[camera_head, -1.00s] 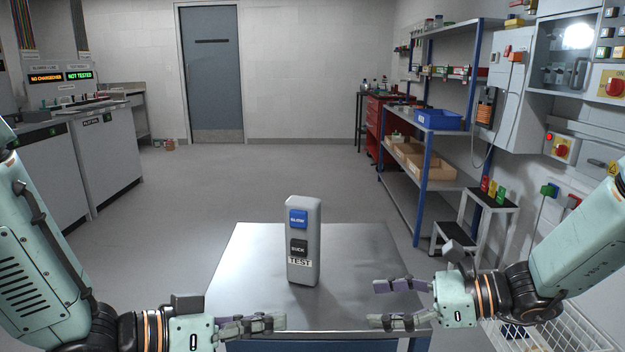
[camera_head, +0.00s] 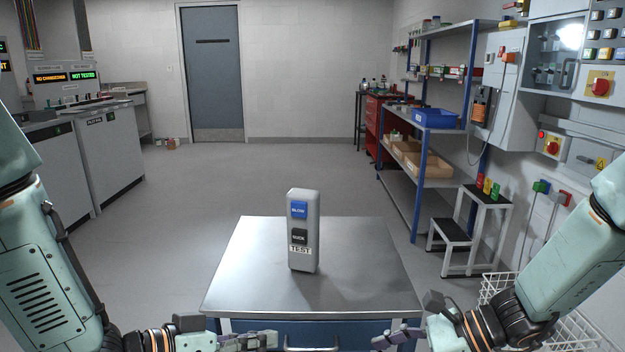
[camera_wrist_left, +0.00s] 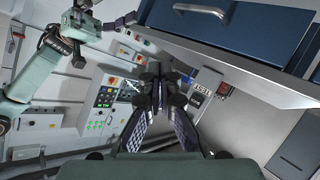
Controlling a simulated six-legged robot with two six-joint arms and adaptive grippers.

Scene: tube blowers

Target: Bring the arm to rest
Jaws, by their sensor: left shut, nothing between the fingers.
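My left gripper (camera_head: 248,340) is at the bottom edge of the head view, in front of the table and low. It is shut and empty, and its fingers also show in the left wrist view (camera_wrist_left: 160,100). My right gripper (camera_head: 398,337) is at the bottom edge, right of the middle. Only part of it shows, and I cannot tell how far its fingers are apart. A grey upright block (camera_head: 303,230) with blue BLOW and black SUCK panels and a TEST label stands on the metal table (camera_head: 250,285). Neither gripper touches it.
The table has blue drawers (camera_head: 265,328) with a handle close to both grippers. A white wire basket (camera_head: 498,286) and step stool (camera_head: 452,232) stand at the right. Blue-framed shelves (camera_head: 420,190) and grey cabinets (camera_head: 110,155) lie farther off. The floor behind the table is clear.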

